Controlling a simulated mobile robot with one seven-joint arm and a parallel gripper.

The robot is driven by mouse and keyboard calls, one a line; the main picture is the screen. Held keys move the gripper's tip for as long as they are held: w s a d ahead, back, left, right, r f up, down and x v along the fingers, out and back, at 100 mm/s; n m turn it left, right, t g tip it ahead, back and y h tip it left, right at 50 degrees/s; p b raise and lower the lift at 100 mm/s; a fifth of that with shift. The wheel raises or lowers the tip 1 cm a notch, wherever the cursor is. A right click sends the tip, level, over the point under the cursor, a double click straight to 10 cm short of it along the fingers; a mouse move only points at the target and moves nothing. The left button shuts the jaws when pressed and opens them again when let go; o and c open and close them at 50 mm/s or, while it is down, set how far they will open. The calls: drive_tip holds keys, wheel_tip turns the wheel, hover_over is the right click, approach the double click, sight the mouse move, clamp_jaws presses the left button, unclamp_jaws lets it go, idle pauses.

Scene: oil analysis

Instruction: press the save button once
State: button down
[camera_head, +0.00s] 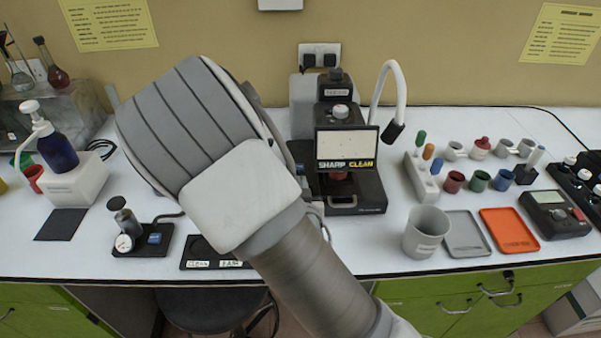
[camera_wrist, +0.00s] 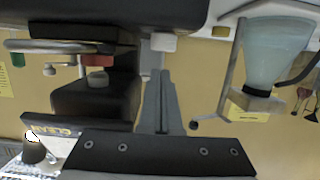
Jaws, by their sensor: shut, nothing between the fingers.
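A dark instrument like a microscope (camera_head: 365,195) stands on the bench, with a small screen (camera_head: 347,149) reading "SHARP CLEAN". In the wrist view the picture is turned over and the screen (camera_wrist: 50,128) is at lower left, partly cut off by my gripper. My gripper (camera_wrist: 163,75) is shut and empty, its tips close to a small white knob or button (camera_wrist: 163,42) on the instrument. I cannot tell if they touch. No save label is readable. My arm hides the gripper in the head view.
A grey cup (camera_head: 426,232), a grey tray (camera_head: 466,234) and an orange tray (camera_head: 509,231) lie right of the instrument. A pump bottle (camera_head: 57,150) and a gauge device (camera_head: 127,228) stand at left.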

sight(300, 166)
drive_tip(key=x, duration=0.9)
drive_tip(key=shift+w, duration=0.25)
drive_tip(key=shift+f, duration=0.1)
